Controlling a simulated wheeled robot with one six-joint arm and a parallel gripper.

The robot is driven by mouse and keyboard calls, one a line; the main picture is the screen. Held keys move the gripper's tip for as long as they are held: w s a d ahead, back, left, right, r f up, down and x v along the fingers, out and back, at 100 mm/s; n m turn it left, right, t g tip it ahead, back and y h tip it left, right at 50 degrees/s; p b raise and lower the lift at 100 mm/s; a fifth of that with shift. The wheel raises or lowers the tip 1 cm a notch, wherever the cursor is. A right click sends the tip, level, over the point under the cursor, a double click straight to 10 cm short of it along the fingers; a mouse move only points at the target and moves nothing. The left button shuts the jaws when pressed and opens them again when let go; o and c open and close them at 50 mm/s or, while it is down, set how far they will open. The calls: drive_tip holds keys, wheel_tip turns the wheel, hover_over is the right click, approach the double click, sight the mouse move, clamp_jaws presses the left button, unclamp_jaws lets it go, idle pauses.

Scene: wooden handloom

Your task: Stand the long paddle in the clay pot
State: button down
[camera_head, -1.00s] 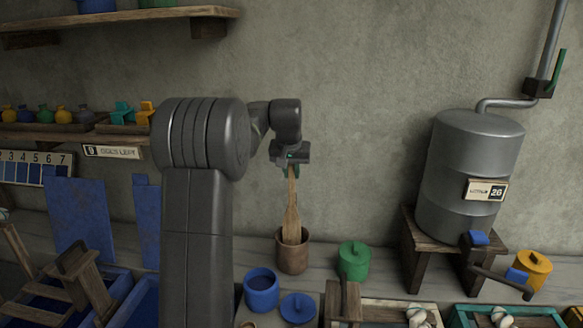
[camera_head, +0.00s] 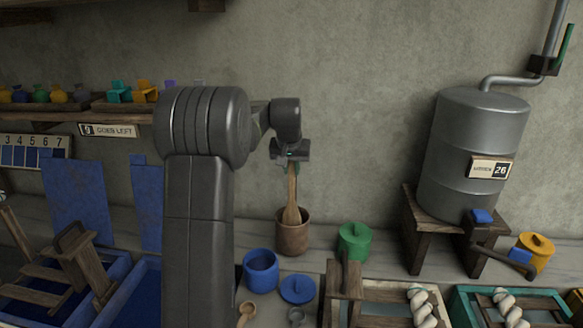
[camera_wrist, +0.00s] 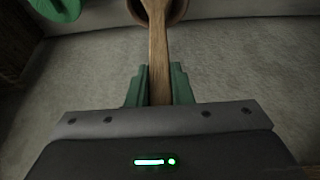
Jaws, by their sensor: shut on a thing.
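The long wooden paddle (camera_head: 292,197) stands nearly upright with its wide lower end inside the brown clay pot (camera_head: 292,238) on the bench by the wall. The pot's walls hide the lower end, so I cannot tell if it touches the bottom. My gripper (camera_head: 292,168) is above the pot, shut on the paddle's upper handle. In the wrist view, the green fingers (camera_wrist: 159,84) close on both sides of the paddle's handle (camera_wrist: 158,58), which runs to the clay pot (camera_wrist: 178,12) at the top edge.
A green lidded pot (camera_head: 354,242) stands right of the clay pot. An open blue pot (camera_head: 261,271) and a blue lid (camera_head: 297,289) are in front. A metal drum (camera_head: 474,155) on a wooden stand is further right. The wall area above the pots is clear.

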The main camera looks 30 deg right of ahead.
drive_tip(key=c, duration=1.2)
unclamp_jaws()
drive_tip(key=v, duration=1.4)
drive_tip(key=shift+f, duration=0.2)
drive_tip(key=x, duration=1.3)
drive_tip(key=shift+w+d+f, duration=0.15)
drive_tip(key=shift+f, duration=0.15)
wheel_tip(320, 180, up, 3)
drive_tip(key=shift+r+p, duration=0.1)
drive_tip(key=shift+p, duration=0.75)
